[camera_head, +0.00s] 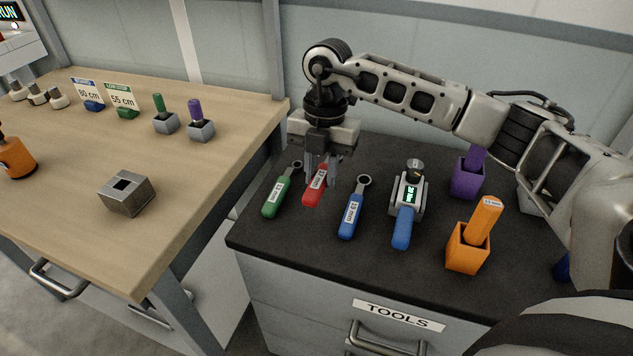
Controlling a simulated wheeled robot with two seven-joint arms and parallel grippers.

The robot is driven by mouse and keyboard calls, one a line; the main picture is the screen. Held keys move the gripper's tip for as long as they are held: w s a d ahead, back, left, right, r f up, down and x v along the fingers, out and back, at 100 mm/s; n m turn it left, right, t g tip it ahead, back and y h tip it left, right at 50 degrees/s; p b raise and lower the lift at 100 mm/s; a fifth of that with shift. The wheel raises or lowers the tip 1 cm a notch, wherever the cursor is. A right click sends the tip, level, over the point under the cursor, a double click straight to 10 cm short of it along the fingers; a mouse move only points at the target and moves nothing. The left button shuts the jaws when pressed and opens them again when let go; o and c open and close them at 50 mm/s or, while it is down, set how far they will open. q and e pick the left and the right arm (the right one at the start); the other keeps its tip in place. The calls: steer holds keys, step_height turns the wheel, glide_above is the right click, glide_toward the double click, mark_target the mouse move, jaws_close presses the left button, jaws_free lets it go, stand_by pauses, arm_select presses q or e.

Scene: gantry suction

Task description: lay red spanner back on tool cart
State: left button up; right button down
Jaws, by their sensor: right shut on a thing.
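The red spanner (315,190) is at the left part of the black top of the tool cart (325,255), between the green spanner (276,197) and the blue spanner (352,214). My right gripper (320,178) points down from above and is shut on the red spanner. The fingers cover its far end. The spanner is at or just above the cart top; I cannot tell if it touches. My left gripper is not in view.
A digital tool with a blue handle (403,226), an orange holder (467,252) and a purple holder (467,180) stand right of the spanners. A wooden bench (60,210) at the left carries a metal block (127,193). The cart's front left top is clear.

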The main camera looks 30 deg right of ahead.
mark_target(316, 176)
steer(key=w+f, duration=0.1)
steer(key=f, duration=0.1)
steer(key=w+f, duration=0.2)
steer(key=shift+d, duration=0.4)
step_height(316, 176, down, 2)
steer(key=shift+f+p, duration=0.1)
steer(key=shift+p, duration=0.35)
steer(key=shift+f, duration=0.3)
steer(key=c, duration=1.2)
jaws_free()
steer(key=shift+f, duration=0.1)
steer(key=shift+o, duration=0.2)
